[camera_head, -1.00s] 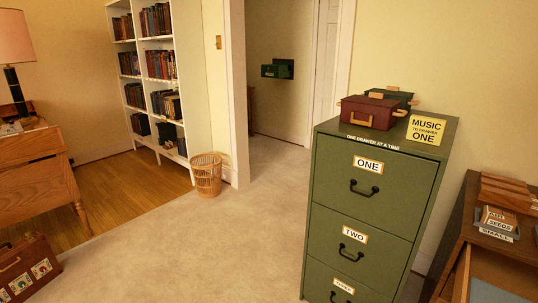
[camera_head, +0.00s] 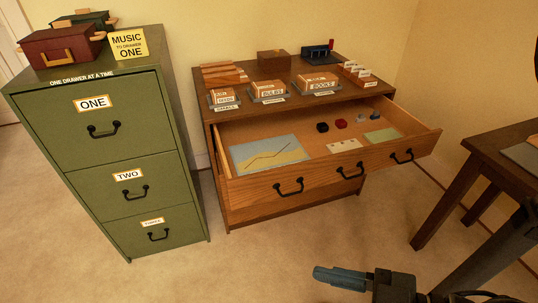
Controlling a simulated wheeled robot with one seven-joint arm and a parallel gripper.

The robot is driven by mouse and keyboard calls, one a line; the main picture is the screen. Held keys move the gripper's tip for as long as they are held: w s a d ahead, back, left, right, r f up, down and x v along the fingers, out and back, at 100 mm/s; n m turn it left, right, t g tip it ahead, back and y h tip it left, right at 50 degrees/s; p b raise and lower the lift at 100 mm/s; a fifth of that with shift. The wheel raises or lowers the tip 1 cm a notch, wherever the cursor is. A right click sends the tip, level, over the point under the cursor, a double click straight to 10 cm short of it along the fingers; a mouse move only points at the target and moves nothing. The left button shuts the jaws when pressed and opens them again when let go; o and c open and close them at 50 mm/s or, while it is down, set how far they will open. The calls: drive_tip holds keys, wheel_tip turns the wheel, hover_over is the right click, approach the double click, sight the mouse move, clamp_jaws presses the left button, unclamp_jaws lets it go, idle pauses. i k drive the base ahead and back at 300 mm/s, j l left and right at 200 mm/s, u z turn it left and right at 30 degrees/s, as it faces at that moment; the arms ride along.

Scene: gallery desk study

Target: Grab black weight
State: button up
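A small black block (camera_head: 322,127), which looks like the black weight, lies in the open top drawer (camera_head: 258,186) of the brown wooden chest. A small red block (camera_head: 341,124) lies just to its right, and small grey pieces sit further right. My gripper (camera_head: 318,275) is low at the bottom of the view, in front of the chest and well apart from the drawer. Its blue-grey fingers point left and overlap from this side, so the gap between them is hidden. I see nothing held at their tips.
The drawer also holds a map-like sheet (camera_head: 270,154), a pale card (camera_head: 344,146) and a green sheet (camera_head: 382,136). Labelled boxes stand on the chest top. A green filing cabinet (camera_head: 150,160) stands left, a dark table (camera_head: 480,160) right. The carpet between is clear.

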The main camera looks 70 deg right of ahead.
sight(322, 127)
drive_tip(key=z, duration=1.85)
drive_tip(key=i+j, duration=0.25)
drive_tip(key=i+j+z, duration=0.15)
drive_tip(key=j, duration=0.25)
drive_tip(key=i+j, duration=0.3)
drive_tip(key=i+j+z, duration=0.1)
drive_tip(key=j, duration=0.25)
drive_tip(key=i+j, duration=0.3)
drive_tip(key=i+j+z, duration=0.15)
drive_tip(key=j, duration=0.3)
drive_tip(key=i+j, duration=0.2)
drive_tip(key=j, duration=0.15)
